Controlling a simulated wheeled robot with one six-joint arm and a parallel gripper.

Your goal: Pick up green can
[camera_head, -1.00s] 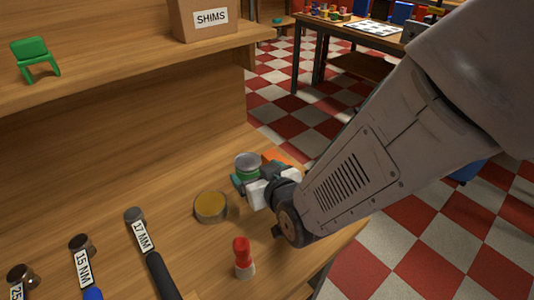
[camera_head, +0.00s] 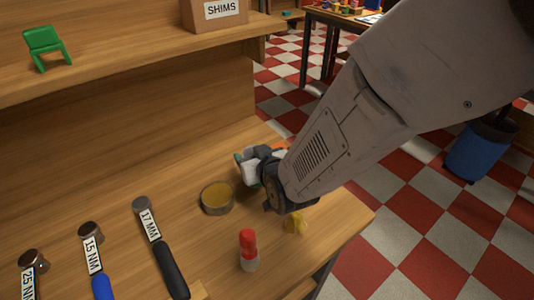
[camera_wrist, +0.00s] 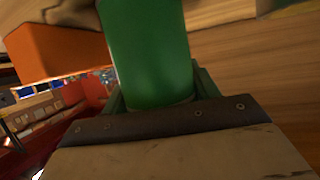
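The green can (camera_wrist: 150,50) fills the middle of the wrist view, between the green finger pads of my gripper (camera_wrist: 160,95). The pads lie close along both sides of the can; I cannot tell whether they press on it. In the head view my gripper (camera_head: 248,165) is low over the far right part of the wooden bench, and it hides nearly all of the can. Whether the can still rests on the bench is not clear.
An orange block (camera_wrist: 58,52) is close beside the can. A round tin with a yellowish top (camera_head: 217,198) stands left of my gripper. Labelled tools (camera_head: 160,245) lie at front left.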

